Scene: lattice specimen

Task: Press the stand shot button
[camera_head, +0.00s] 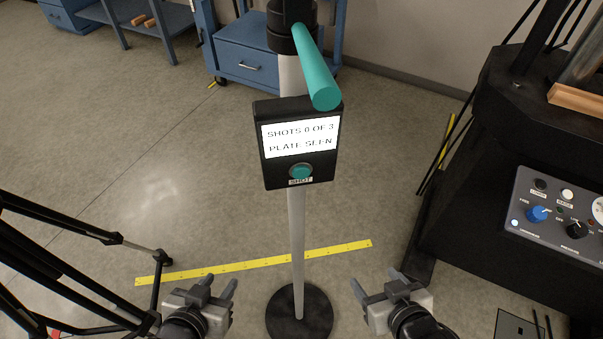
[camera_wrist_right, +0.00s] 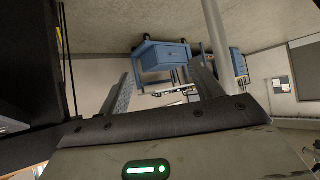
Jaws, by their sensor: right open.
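The stand (camera_head: 297,220) has a grey pole on a round black base. A black box (camera_head: 325,163) on it carries a screen (camera_head: 300,136) reading "SHOTS 0 OF 3" and "PLATE SEEN". The round teal shot button (camera_head: 301,172) sits below the screen, above a "SHOT" label. My left gripper (camera_head: 220,280) is low, left of the pole, its fingers apart and empty. My right gripper (camera_head: 374,281) is low, right of the pole, open and empty. Both are apart from the box. In the right wrist view the open fingers (camera_wrist_right: 164,86) show with the pole (camera_wrist_right: 216,35) behind; the button is not visible there.
A teal bar (camera_head: 318,75) juts out above the box. A black machine with a control panel (camera_head: 560,215) stands at right. Black legs (camera_head: 75,225) stand at lower left. A blue cabinet (camera_head: 245,62) is behind.

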